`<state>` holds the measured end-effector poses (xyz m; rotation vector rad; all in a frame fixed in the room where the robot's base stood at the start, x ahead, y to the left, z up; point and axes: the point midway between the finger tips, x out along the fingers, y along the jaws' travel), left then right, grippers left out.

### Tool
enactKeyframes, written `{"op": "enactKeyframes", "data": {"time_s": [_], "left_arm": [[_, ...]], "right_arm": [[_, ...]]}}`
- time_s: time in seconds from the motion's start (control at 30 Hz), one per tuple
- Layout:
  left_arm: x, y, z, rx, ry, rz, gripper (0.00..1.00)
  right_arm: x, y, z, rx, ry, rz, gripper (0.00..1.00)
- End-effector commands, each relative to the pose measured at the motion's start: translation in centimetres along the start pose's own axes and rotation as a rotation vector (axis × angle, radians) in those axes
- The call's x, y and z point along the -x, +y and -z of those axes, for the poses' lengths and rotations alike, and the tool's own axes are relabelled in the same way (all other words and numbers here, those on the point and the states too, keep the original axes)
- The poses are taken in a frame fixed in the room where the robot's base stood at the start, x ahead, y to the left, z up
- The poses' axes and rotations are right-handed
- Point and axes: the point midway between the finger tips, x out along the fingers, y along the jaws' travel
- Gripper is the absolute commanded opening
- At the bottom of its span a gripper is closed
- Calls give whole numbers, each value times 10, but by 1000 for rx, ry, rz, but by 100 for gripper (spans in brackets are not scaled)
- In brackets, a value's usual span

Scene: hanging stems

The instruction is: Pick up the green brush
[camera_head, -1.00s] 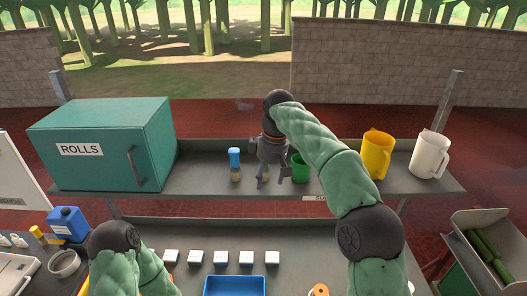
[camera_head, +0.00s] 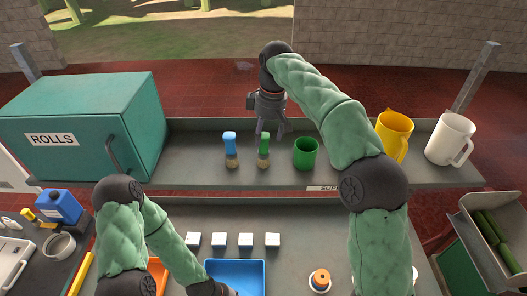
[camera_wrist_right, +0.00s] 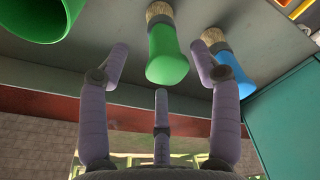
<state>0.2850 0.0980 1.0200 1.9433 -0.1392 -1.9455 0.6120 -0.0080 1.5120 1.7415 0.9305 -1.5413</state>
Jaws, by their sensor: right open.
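The green brush (camera_head: 264,146) stands upright on the grey shelf, bristles down, between a blue brush and a green cup. In the right wrist view the green brush (camera_wrist_right: 168,57) shows its rounded green handle end towards me, with tan bristles beyond. My right gripper (camera_head: 270,129) is just behind and above it in the head view. Its three purple fingers (camera_wrist_right: 160,68) are spread around the handle end in the wrist picture, with nothing clasped. My left arm reaches to the bottom edge of the head view; its fingers are out of frame.
The blue brush (camera_head: 230,146) stands close left. The green cup (camera_head: 306,154) stands right, then a yellow jug (camera_head: 394,136) and white jug (camera_head: 450,139). A teal ROLLS box (camera_head: 82,128) fills the shelf's left end. White blocks and a blue tray (camera_head: 236,273) are below.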

Motion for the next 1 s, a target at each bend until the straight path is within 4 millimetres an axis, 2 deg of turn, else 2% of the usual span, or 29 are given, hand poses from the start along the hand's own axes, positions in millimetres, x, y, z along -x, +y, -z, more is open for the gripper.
{"op": "enactKeyframes", "data": {"time_s": [0.23,0.53,0.87,1.0], "left_arm": [[0,0,1,0,2,0,40],[4,1,1,0,2,0,40],[4,1,1,0,2,0,40],[4,1,1,0,2,0,40]], "right_arm": [[-15,-2,-2,1,-2,1,64],[-53,-8,-4,-2,0,1,64],[-59,-8,-3,-1,1,1,64],[-59,-8,-3,-1,1,1,24]]}}
